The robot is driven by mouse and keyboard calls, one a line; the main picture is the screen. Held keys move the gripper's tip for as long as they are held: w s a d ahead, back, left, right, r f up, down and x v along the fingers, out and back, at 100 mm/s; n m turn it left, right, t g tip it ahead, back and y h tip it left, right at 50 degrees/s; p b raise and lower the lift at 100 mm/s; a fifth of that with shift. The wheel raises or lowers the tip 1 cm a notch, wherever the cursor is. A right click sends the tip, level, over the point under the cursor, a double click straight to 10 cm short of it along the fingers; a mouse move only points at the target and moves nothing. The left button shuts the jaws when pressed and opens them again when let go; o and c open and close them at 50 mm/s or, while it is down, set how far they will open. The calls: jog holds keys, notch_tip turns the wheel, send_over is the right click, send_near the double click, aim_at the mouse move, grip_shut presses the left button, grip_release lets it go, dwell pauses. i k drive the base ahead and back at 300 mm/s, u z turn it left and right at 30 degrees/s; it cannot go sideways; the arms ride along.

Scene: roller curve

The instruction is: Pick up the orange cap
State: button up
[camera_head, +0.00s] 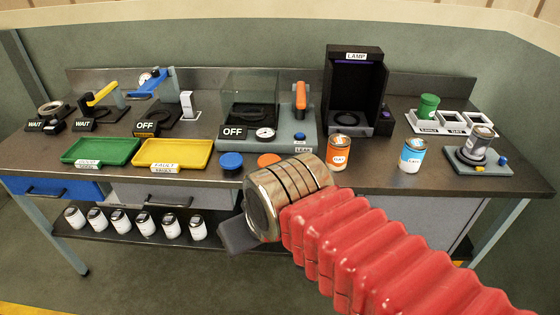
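The orange cap (268,160) lies flat on the dark worktop near its front edge, just right of the blue cap (231,161). Its lower part is hidden behind my wrist. My red bellows arm reaches in from the lower right and ends in a metal wrist. My gripper (238,236) shows only as a dark finger part below the wrist, in front of the bench edge and apart from the cap. Whether it is open or shut cannot be seen.
A green tray (101,151) and a yellow tray (172,153) lie to the left. An orange can (339,154) and a blue can (412,156) stand to the right. Behind the caps is a machine with an orange lever (301,96). Several white cans stand on the lower shelf (126,231).

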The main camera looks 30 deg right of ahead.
aim_at(267, 159)
jog(key=u, duration=0.05)
jog(key=i, duration=1)
jog(key=z, duration=0.05)
